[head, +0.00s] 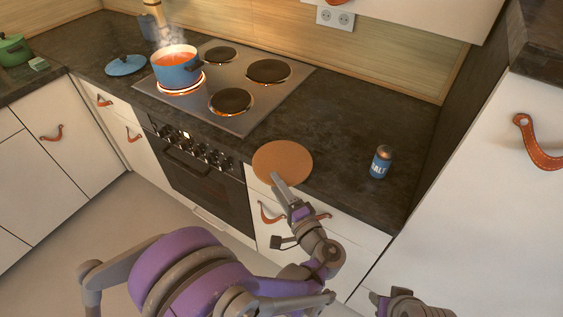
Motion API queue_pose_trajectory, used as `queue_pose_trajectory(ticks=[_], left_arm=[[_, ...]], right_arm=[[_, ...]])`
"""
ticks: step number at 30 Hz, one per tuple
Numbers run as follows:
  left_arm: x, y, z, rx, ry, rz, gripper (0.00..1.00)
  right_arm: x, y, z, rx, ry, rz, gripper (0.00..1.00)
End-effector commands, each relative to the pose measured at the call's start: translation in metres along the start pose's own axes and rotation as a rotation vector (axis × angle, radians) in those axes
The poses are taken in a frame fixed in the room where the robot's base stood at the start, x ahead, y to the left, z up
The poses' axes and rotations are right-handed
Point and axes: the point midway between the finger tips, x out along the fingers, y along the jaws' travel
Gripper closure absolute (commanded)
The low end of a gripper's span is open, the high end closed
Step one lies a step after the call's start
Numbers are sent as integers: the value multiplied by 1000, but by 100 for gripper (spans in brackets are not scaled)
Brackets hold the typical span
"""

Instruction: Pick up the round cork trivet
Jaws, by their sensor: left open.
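The round cork trivet (283,160) is a flat brown disc on the dark countertop, right of the stove. Its front edge is at the counter's front edge. My left gripper (276,182) is open, with its fingertips at the trivet's front edge. I cannot tell whether they touch it or sit above or below it. Part of my right arm shows at the bottom right, but its gripper jaws cannot be made out.
A blue salt shaker (381,162) stands right of the trivet. A steaming blue pot (177,68) sits on a glowing burner of the stove (232,112). A blue lid (126,65) lies left of it. The counter (345,125) behind the trivet is clear.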

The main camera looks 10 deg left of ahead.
Motion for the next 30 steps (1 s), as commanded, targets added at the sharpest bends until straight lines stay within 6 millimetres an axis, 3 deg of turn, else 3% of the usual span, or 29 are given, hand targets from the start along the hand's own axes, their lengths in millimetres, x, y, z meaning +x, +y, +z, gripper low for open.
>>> queue_pose_trajectory(ticks=[12,21,23,30], left_arm=[[50,1,3,1,-3,0,40],[56,2,2,1,1,1,40],[56,2,2,0,1,1,47],[56,2,2,0,1,1,90]], right_arm=[[-6,0,-4,0,2,0,54],[-6,0,-4,0,2,0,54],[-6,0,-4,0,2,0,54],[-6,0,-4,0,2,0,54]])
